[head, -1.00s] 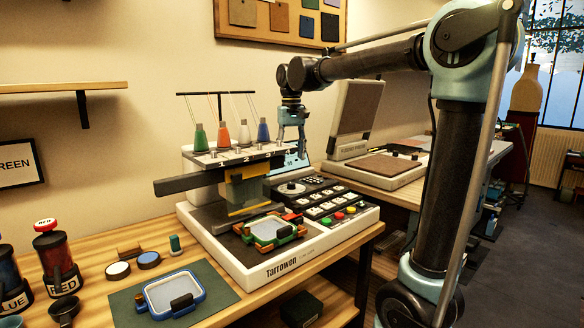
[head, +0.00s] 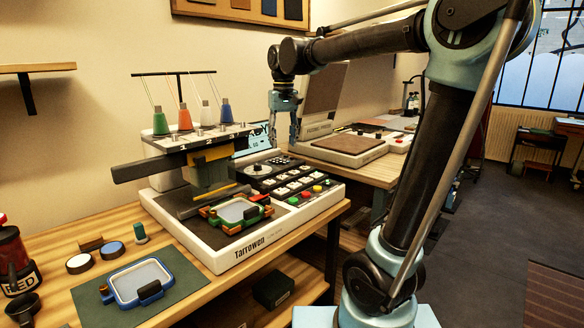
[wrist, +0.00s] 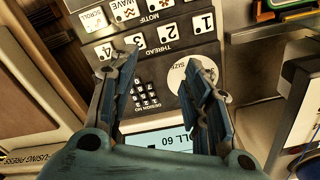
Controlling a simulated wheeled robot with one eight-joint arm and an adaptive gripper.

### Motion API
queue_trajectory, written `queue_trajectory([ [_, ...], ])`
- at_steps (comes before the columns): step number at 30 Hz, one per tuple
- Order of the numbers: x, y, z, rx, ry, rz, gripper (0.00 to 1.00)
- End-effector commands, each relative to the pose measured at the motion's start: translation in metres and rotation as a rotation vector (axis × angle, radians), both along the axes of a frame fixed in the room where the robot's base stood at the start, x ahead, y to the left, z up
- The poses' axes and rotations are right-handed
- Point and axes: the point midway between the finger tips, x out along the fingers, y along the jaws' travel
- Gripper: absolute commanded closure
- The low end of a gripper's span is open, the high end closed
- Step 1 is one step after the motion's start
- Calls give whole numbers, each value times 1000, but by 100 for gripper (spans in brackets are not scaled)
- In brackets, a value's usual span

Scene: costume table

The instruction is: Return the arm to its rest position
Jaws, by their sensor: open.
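My arm reaches in from the right in the head view, raised above the table. My gripper (head: 284,128) hangs down beside the right end of the embroidery machine (head: 225,258), over its back-right area. In the wrist view my gripper (wrist: 165,100) is open, its two fingers apart with nothing between them. Below the fingers shows the control panel (wrist: 150,60) with number keys, a size dial (wrist: 185,72) and a small screen (wrist: 160,140). The gripper appears above the panel.
A blue hoop (head: 140,282) lies on a green mat (head: 185,268) at front left. A green and orange hoop (head: 238,212) sits on the machine. Spools (head: 185,118) stand on top. A press (head: 340,146) stands on the table behind. Open floor (head: 480,220) lies to the right.

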Motion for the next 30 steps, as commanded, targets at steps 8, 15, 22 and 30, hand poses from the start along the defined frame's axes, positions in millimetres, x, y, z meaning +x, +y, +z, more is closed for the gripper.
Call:
queue_trajectory([
  [8,-45,-87,-47,15,-37,-82,55],
  [15,-91,-145,-97,22,-71,-149,55],
  [22,-138,-188,-154,24,-104,-213,55],
  [30,-188,-222,-225,19,-142,-282,55],
])
